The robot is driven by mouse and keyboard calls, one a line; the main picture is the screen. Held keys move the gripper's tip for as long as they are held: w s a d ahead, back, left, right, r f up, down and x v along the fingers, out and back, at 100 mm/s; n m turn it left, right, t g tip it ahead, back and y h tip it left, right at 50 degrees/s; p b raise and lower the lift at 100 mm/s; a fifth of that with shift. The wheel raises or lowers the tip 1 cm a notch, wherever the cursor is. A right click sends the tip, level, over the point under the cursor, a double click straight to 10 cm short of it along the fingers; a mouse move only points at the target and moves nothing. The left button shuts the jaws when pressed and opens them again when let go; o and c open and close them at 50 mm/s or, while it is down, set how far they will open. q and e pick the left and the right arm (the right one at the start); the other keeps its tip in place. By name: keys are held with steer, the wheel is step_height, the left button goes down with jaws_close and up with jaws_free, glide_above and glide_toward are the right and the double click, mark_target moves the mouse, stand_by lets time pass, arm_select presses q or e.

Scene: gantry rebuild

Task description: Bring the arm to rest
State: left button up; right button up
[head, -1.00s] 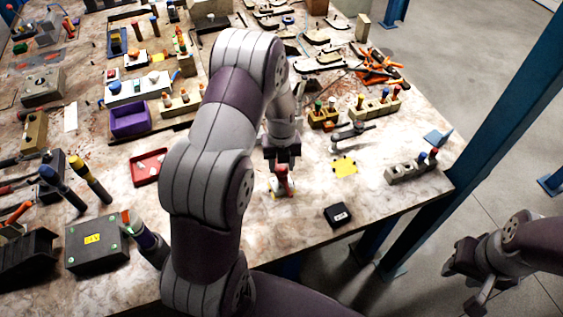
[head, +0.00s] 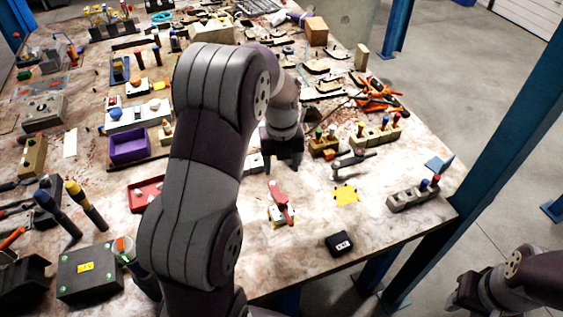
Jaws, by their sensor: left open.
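My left arm reaches over the workbench (head: 310,240) from the bottom of the head view. My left gripper (head: 283,167) points down above the bench, open and with nothing seen between its fingers. A red tool (head: 279,195) lies just in front of it on a small white and yellow piece (head: 281,215), apart from the fingers. My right gripper (head: 468,292) is off the bench at the lower right, partly cut by the frame edge; its fingers are too unclear to read.
A yellow patch (head: 345,195), a black box (head: 339,243) and a grey block with knobs (head: 413,196) lie right of my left gripper. A red tray (head: 146,193) and purple bin (head: 129,147) are left of the arm. A blue post (head: 480,160) stands beyond the bench's right edge.

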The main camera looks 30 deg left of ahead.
arm_select(q)
steer(key=shift+r, duration=0.8)
steer(key=s+d+f+n, duration=0.1)
steer(key=s+d+n, duration=0.3)
steer(key=n, duration=1)
steer(key=s+d+f+n+t, duration=0.1)
steer(key=s+d+n, duration=0.4)
steer(key=s+n, duration=0.5)
steer(key=n, duration=0.4)
steer(key=shift+s+n, duration=0.2)
steer(key=shift+n, duration=0.1)
